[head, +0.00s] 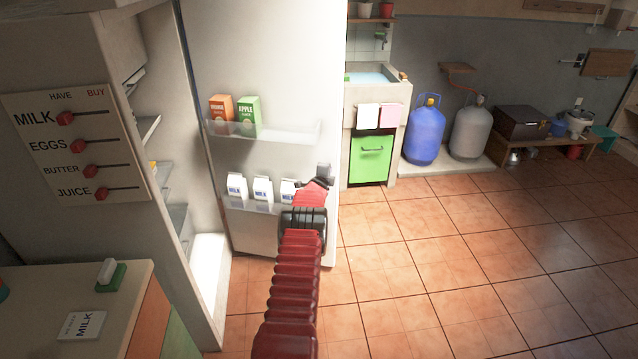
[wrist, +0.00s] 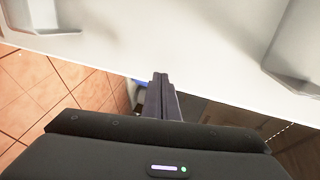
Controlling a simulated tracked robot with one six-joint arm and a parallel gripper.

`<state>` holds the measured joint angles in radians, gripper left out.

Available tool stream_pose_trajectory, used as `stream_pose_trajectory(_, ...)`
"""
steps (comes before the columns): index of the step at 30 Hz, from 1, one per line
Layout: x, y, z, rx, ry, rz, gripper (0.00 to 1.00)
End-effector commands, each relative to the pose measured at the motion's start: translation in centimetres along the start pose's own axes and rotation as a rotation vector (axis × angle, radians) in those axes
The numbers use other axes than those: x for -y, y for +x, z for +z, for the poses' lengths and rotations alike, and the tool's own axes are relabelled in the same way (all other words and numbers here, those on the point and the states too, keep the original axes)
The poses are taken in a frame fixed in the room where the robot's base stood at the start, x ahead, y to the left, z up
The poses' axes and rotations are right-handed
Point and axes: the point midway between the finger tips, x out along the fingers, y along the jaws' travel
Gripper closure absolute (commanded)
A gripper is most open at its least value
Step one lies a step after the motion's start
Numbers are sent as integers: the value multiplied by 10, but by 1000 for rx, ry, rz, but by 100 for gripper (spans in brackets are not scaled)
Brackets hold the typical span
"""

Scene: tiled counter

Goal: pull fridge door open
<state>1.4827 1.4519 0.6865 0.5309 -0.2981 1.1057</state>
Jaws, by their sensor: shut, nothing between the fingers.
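The fridge door (head: 262,60) stands wide open in the head view, with its inner side and two shelves facing me. The lit fridge interior (head: 207,262) shows to the left of it. My gripper (head: 322,172) is at the lower right part of the door, near its free edge, beside the lower shelf. In the wrist view my gripper (wrist: 160,82) is shut with its fingers together and nothing between them. The pale door panel (wrist: 180,50) fills the upper part of that view, close to the fingertips. I cannot tell whether they touch it.
The door shelves hold an orange carton (head: 221,112), a green carton (head: 249,114) and milk cartons (head: 263,188). A counter (head: 60,300) stands at the lower left. Tiled floor (head: 450,250) is free to the right. Blue and grey gas cylinders (head: 425,135) stand by the back wall.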

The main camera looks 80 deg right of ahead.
Motion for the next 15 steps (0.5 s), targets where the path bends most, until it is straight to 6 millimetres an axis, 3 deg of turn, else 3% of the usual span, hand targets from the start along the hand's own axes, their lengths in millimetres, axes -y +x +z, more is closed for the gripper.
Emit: stream_pose_trajectory(15,-6,-28,-13,-12,4,0,100)
